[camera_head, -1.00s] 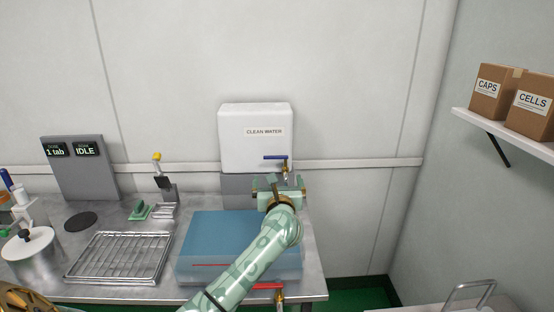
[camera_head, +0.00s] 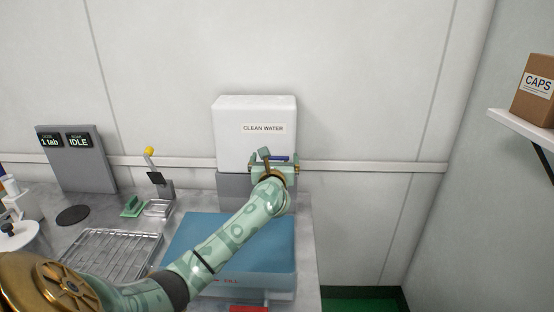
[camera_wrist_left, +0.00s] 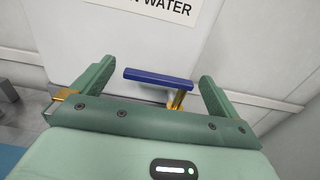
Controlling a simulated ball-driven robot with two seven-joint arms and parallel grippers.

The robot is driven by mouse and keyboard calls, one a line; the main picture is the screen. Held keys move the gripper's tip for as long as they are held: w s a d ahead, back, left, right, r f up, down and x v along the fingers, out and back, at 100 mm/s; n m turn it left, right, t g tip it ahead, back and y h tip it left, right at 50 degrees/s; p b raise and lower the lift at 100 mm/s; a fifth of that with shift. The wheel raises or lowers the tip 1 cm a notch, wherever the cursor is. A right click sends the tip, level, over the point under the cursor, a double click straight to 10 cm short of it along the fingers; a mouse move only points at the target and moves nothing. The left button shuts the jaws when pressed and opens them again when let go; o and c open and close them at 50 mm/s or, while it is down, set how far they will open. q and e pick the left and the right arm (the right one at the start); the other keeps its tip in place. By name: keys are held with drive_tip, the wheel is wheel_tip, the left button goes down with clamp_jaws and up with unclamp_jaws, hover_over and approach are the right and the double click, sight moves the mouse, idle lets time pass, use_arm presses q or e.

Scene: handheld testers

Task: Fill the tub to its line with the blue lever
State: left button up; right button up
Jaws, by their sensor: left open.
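The blue lever (camera_head: 280,158) sits on the brass tap of the white clean-water tank (camera_head: 255,112). In the left wrist view the lever (camera_wrist_left: 158,78) runs level between my two fingers, with bare space on both sides. My left gripper (camera_head: 279,162) is open at the tap, in front of the tank, and partly hides the lever in the head view. The bluish see-through tub (camera_head: 268,282) stands on the bench below the tap, partly behind my left arm. Red marking shows on its front; the water level cannot be told. My right gripper is out of view.
A wire rack (camera_head: 105,252) lies left of the tub. A grey display panel (camera_head: 78,165), a green-handled brush (camera_head: 132,208) and a dark disc (camera_head: 73,215) are further left. A red handle (camera_head: 248,309) shows below the tub. A shelf (camera_head: 525,130) is at right.

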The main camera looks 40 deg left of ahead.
use_arm(q)
drive_tip(key=c, duration=1.4)
drive_tip(key=shift+d+n, duration=0.1)
drive_tip(key=shift+n, duration=0.2)
drive_tip(key=shift+d+f+n+g+y+b, duration=0.1)
drive_tip(key=shift+d+n+g+y+b, duration=0.1)
drive_tip(key=shift+n+g+y, duration=0.3)
drive_tip(key=shift+d+f+n+g+y+b, duration=0.15)
drive_tip(key=shift+n+g+y, duration=0.15)
drive_tip(key=shift+g+y, duration=0.4)
drive_tip(key=shift+d+r+n+g+y+b, duration=0.1)
drive_tip(key=shift+d+n+g+y+b, duration=0.2)
drive_tip(key=shift+n+g+y+b, duration=0.75)
drive_tip(key=shift+d+f+n+g+y+b, duration=0.1)
drive_tip(key=shift+d+n+g+y+b, duration=0.25)
drive_tip(key=shift+n+g+b, duration=1.35)
drive_tip(key=shift+d+r+n+g+y+b, duration=0.1)
drive_tip(key=shift+d+n+g+y+b, duration=0.4)
drive_tip(key=shift+g, duration=1.55)
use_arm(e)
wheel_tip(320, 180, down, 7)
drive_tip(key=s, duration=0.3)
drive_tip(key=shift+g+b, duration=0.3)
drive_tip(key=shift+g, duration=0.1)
use_arm(q)
drive_tip(key=shift+a, duration=0.2)
drive_tip(key=shift+r, duration=0.1)
